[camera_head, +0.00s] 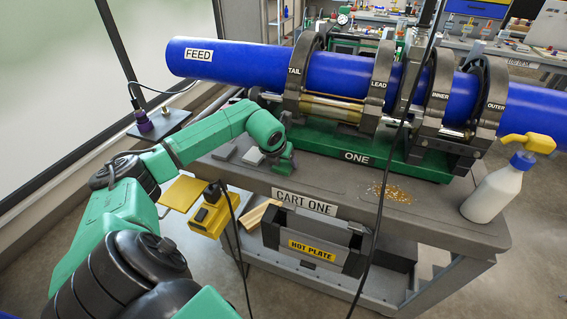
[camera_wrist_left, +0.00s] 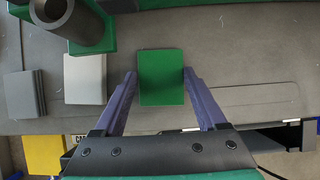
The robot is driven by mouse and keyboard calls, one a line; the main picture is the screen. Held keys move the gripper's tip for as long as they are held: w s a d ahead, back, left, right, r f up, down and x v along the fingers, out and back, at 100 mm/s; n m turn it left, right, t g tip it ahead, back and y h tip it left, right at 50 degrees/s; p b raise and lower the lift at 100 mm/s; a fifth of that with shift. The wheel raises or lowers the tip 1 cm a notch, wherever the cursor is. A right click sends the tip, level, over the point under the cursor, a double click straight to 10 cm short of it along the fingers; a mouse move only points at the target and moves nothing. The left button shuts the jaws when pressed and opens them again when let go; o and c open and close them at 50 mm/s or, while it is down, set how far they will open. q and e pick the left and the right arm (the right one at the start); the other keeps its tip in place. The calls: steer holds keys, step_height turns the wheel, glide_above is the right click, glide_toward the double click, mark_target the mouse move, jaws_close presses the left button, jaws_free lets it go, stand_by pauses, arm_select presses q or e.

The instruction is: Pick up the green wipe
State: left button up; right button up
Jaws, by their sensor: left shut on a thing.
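The green wipe (camera_wrist_left: 162,88) is a flat green rectangle in the left wrist view, between the two purple fingers of my left gripper (camera_wrist_left: 160,76). The fingers are shut on its left and right sides. In the head view my left gripper (camera_head: 284,163) is low over the cart top, in front of the green machine base. The wipe cannot be told apart from the gripper there. Whether the wipe still touches the cart top is unclear. My right gripper is not in view.
Two grey pads, one lighter (camera_wrist_left: 85,79) and one darker (camera_wrist_left: 25,94), lie left of the wipe. The clamp machine with the blue pipe (camera_head: 335,75) stands behind. A white bottle (camera_head: 495,190) and scattered grains (camera_head: 390,193) are to the right. A black cable hangs in front.

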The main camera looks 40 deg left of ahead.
mark_target(283, 164)
arm_select(q)
steer(key=shift+r, duration=0.35)
step_height(283, 164, up, 3)
steer(key=shift+f+b, duration=0.15)
steer(key=shift+b, duration=0.55)
steer(key=s+d+b, duration=0.2)
steer(key=s+d, duration=0.1)
steer(key=s, duration=0.5)
steer(key=s+d+b, duration=0.3)
steer(key=s, duration=0.6)
